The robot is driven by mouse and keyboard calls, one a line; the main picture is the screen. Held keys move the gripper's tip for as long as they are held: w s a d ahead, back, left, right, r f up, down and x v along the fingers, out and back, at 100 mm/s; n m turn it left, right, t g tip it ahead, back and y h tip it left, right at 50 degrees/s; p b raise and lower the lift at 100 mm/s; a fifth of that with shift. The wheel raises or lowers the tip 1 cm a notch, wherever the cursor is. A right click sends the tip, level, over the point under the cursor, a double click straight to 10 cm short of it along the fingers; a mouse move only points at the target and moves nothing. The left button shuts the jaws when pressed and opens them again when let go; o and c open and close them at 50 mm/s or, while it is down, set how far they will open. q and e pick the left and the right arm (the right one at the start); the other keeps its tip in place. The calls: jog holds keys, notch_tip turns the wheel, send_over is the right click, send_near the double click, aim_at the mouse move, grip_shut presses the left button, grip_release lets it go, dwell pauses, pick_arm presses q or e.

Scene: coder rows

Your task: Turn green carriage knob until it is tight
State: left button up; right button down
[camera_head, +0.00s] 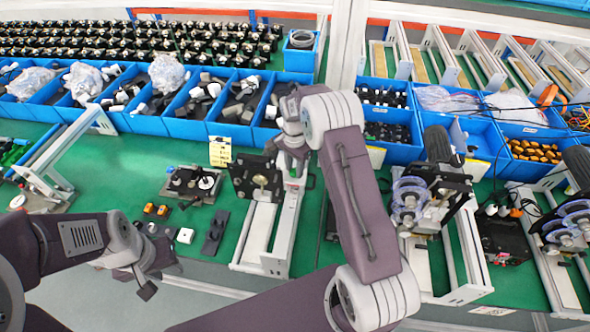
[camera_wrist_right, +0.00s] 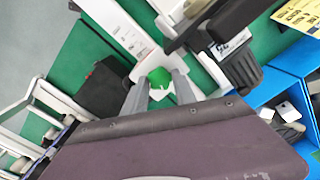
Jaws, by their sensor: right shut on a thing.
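My right gripper (camera_wrist_right: 160,88) is shut on the green knob (camera_wrist_right: 159,75), with one grey finger on each side of it in the right wrist view. In the head view my right gripper (camera_head: 294,165) reaches down at the right side of the fixture's black plate (camera_head: 254,180). This plate stands at the far end of a pale metal rail frame (camera_head: 256,232).
Blue bins (camera_head: 235,100) with parts line the back of the green table (camera_head: 210,240). Another fixture with clear discs (camera_head: 412,200) stands to the right. A black part also shows near the right fingers (camera_wrist_right: 240,66).

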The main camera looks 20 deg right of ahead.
jog(key=m, duration=0.4)
jog(key=shift+m, duration=0.4)
jog(key=m, duration=0.3)
jog(key=shift+m+p, duration=0.3)
jog(key=c, duration=1.1)
grip_release()
jog(key=shift+c, duration=0.2)
